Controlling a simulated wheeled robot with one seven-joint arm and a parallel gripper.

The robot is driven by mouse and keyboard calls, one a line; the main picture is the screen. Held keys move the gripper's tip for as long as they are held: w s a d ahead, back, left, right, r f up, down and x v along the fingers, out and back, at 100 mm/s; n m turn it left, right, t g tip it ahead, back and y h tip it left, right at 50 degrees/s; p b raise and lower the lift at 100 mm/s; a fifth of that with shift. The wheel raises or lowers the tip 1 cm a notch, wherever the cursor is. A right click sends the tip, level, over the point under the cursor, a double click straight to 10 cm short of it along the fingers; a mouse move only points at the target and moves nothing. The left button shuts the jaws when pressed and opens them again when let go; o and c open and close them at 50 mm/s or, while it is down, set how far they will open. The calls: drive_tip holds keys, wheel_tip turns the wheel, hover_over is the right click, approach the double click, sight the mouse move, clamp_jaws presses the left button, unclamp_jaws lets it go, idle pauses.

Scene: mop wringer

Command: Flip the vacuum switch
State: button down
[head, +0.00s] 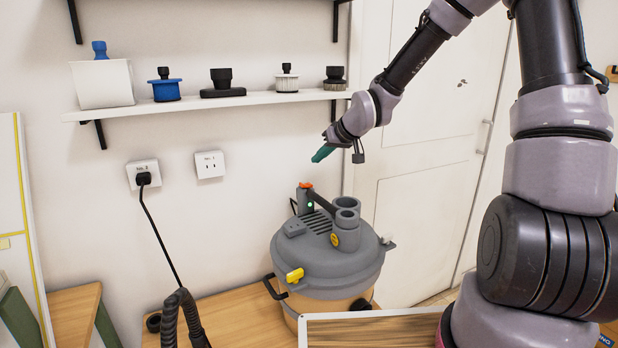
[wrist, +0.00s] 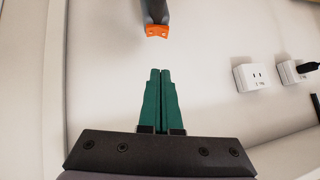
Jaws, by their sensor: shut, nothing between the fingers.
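The vacuum (head: 326,255) is a round grey-lidded canister standing on the wooden surface in the head view. A small orange-red part, which looks like the switch (head: 305,186), tops a grey post on its lid, with a green light (head: 310,204) below it. In the wrist view an orange-tipped grey part (wrist: 157,30) shows at the top, beyond the fingertips. My gripper (head: 322,154) has green fingers, pressed together and empty, above and slightly right of the orange part and apart from it. The fingers also show in the wrist view (wrist: 160,75).
A white shelf (head: 215,102) with several attachments runs along the wall behind. Two sockets sit below it; a black plug (head: 143,179) fills the left one (head: 134,168), its cord hanging down. A dark hose (head: 180,318) stands front left. A white door (head: 425,200) is behind right.

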sight(306, 185)
drive_tip(key=x, duration=0.4)
drive_tip(key=shift+w+a+f, duration=0.15)
drive_tip(key=shift+a+f, duration=0.25)
drive_tip(key=shift+f, duration=0.8)
drive_tip(key=shift+a+f, duration=0.15)
drive_tip(key=shift+f, duration=0.8)
